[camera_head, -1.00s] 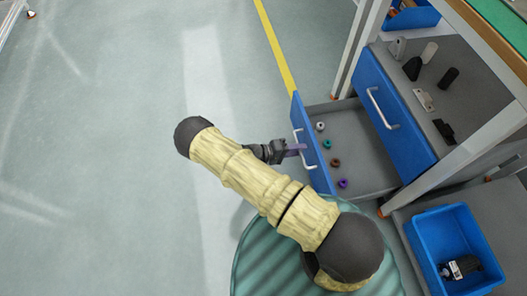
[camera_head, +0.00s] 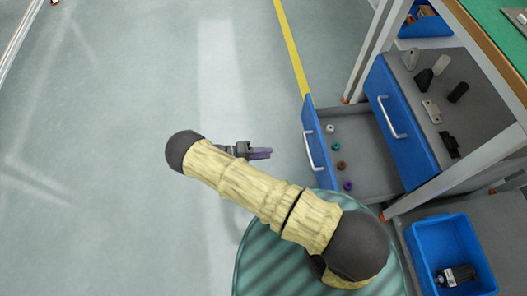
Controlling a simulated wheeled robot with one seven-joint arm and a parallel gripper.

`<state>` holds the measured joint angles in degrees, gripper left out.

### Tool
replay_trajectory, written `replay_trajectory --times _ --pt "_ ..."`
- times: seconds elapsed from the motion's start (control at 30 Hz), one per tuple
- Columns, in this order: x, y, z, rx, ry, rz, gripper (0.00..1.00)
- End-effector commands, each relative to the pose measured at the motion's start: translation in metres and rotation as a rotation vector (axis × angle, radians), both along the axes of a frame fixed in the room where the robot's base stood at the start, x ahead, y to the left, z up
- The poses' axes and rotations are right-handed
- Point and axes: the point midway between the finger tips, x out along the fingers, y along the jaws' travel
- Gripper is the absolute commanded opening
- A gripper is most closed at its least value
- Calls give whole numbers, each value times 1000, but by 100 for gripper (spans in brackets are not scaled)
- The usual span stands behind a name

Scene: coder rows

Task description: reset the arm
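My gripper (camera_head: 262,153) is in the middle of the head view, with dark, purple-tinted fingers pointing right. It is over open floor, to the left of the open drawer and apart from its handle (camera_head: 311,150). No object shows in it, but the fingers are too small to tell their gap. My arm runs from the lower right to the upper left, with pale yellow links and dark joints. The blue drawer (camera_head: 320,165) is pulled out from the workbench and holds several small coloured ring-like parts. The arm hides part of the floor.
A closed blue drawer (camera_head: 400,130) is on the right, with several dark and pale parts on the grey surface (camera_head: 475,125) beside it. A blue bin (camera_head: 425,245) with a dark part stands at the lower right. Floor on the left is clear, with a yellow line (camera_head: 291,50).

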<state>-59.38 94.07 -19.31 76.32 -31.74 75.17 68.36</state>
Motion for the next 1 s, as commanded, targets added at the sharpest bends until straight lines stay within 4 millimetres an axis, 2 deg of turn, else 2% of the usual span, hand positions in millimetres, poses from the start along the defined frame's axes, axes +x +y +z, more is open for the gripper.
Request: replay_trajectory --times 0.53,0.63,0.77,1.0 --pt "0 0 0 0 0 0 30" --pt "1 -1 5 14 10 -15 30" --pt "5 -6 25 77 54 -69 30" --pt "12 -25 86 311 183 -214 30"
